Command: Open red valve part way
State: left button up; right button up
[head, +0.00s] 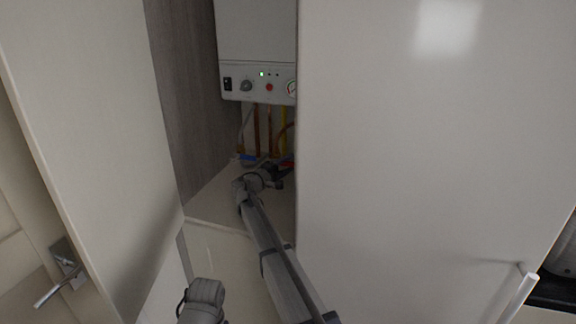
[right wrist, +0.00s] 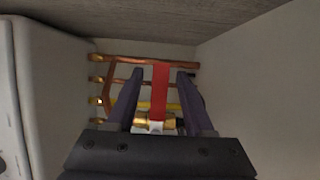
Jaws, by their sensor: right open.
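The red valve shows as a flat red lever (right wrist: 160,90) in the right wrist view, with a brass body (right wrist: 168,117) at its lower end. My right gripper (right wrist: 159,76) is open, with one dark finger on each side of the lever. Gaps show between the lever and both fingers, so it is not gripped. In the head view my right gripper (head: 281,174) reaches into the cupboard under the boiler, and only a sliver of red lever (head: 287,164) shows beside it.
A white boiler (head: 255,45) hangs above copper pipes (head: 257,130) and a yellow pipe (head: 284,122). A large white panel (head: 420,150) closes off the right side, a grey wood-grain wall (head: 190,90) the left. An open door (head: 95,130) stands further left.

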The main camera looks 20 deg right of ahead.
grip_shut()
dwell(0.3)
dwell(1.1)
